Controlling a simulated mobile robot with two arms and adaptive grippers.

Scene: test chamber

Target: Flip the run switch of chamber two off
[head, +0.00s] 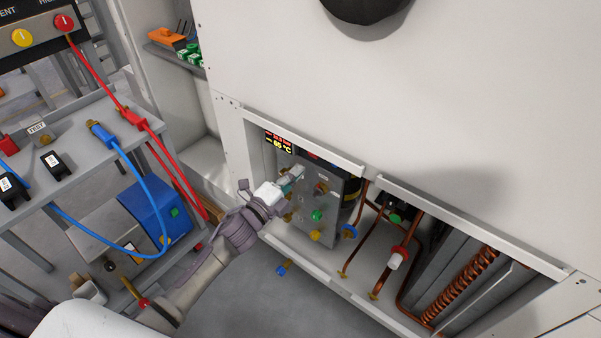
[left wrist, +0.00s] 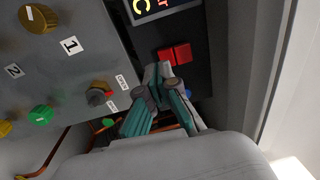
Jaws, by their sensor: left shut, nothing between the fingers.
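A red rocker switch (left wrist: 174,54) sits on a dark panel just below a display (left wrist: 160,8) in the left wrist view. I see no chamber number here, so I cannot confirm that this is chamber two's run switch. My left gripper (left wrist: 164,70) is shut and empty, with its tips close to the lower edge of the red switch; I cannot tell whether they touch. In the head view my left gripper (head: 298,171) reaches into the open bay below the lit display (head: 280,142) and hides the switch. My right gripper is not in view.
A grey valve panel (head: 319,198) with colored knobs stands right beside the gripper. Copper pipes (head: 410,265) fill the bay further right. The bay's white upper edge (head: 310,146) runs above. A grey cart (head: 80,190) with red and blue hoses stands left.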

